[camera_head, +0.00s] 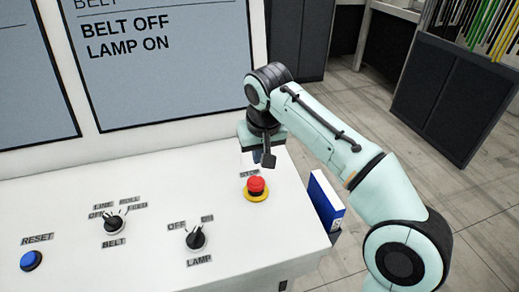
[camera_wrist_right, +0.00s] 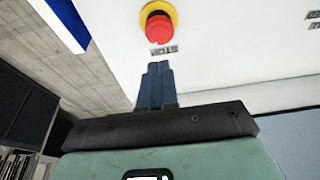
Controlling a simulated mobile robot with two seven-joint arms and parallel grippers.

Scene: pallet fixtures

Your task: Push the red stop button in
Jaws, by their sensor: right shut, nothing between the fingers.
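The red stop button (camera_head: 256,186) sits on a yellow ring at the right end of the white panel, behind it the label STOP. It also shows in the right wrist view, as a red button (camera_wrist_right: 159,28) at the top centre. My right gripper (camera_head: 258,160) hangs above the panel, just behind the button in the head view. Its fingers (camera_wrist_right: 155,66) are shut and empty, pointing toward the button with a gap between. Whether the button is pressed in cannot be told. My left gripper is not in view.
The panel (camera_head: 150,185) also carries a blue RESET button (camera_head: 31,260), a BELT selector (camera_head: 113,224) and a LAMP selector (camera_head: 196,239). A blue-and-white binder (camera_head: 326,199) stands at its right edge. A screen (camera_head: 160,60) behind reads BELT OFF, LAMP ON.

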